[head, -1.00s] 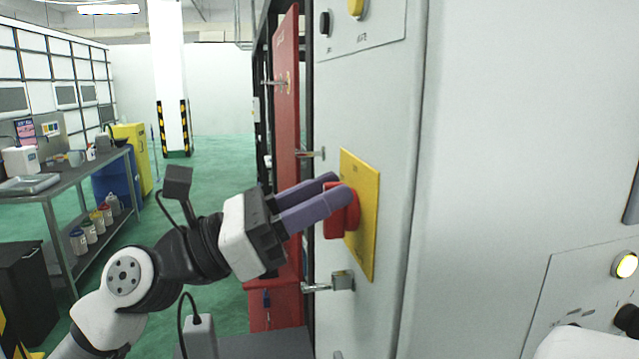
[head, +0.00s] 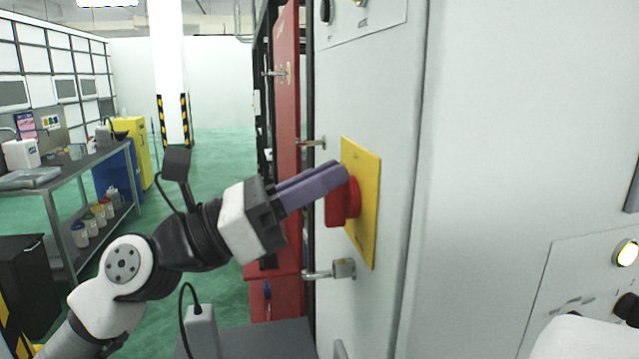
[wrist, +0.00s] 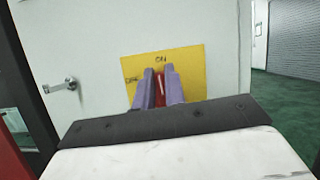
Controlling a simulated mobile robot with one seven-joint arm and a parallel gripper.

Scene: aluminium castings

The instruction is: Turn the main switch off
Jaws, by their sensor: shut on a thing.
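The main switch is a red rotary handle (head: 343,203) on a yellow plate (head: 366,222), fixed to the grey cabinet door. The wrist view shows the plate (wrist: 193,60) with ON at its top and OFF at its left. The red handle (wrist: 160,90) stands between my purple fingers there, pointing roughly toward ON. My gripper (head: 338,174) is shut on the handle, reaching it from the left in the head view. The fingers hide part of the handle and of the plate's lettering.
A red panel (head: 287,100) stands just left of the cabinet. The green floor (head: 215,165) behind my arm is clear.

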